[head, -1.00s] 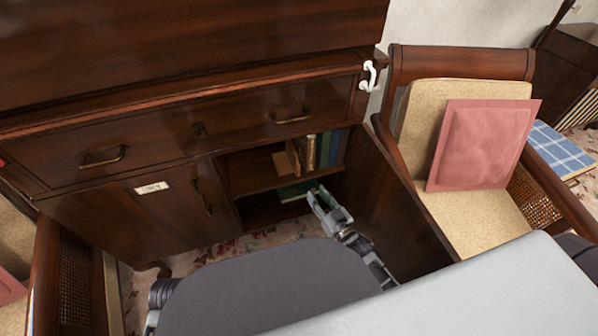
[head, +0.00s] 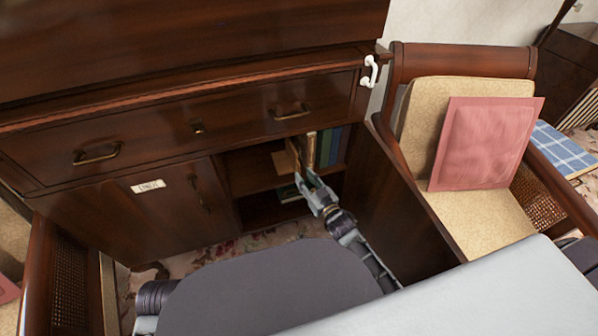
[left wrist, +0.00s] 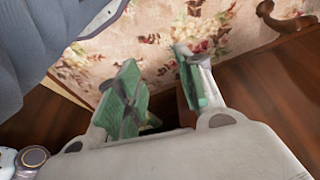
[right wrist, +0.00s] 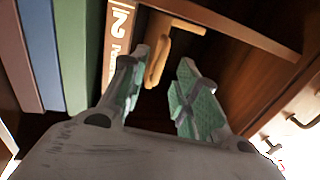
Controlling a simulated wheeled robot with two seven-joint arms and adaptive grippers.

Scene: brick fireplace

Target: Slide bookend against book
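The bookend (head: 292,152) is a light wooden piece with an upright part and a flat base, on the cabinet's upper shelf. The brown book (head: 309,149) stands upright just to its right. In the right wrist view, the book's spine (right wrist: 121,38) carries a white "2", and the bookend (right wrist: 157,62) shows beyond my fingers. My right gripper (head: 306,181) is open, with its fingertips in front of the bookend and slightly below it. I cannot tell whether they touch. My left gripper (left wrist: 161,88) is open and empty above a floral carpet, outside the head view.
Blue and green books (head: 334,146) stand right of the brown book. A green item (head: 287,193) lies on the lower shelf. The open cabinet door (head: 395,205) stands right of my right arm. An armchair (head: 440,85) with a pink cushion (head: 482,145) is farther right.

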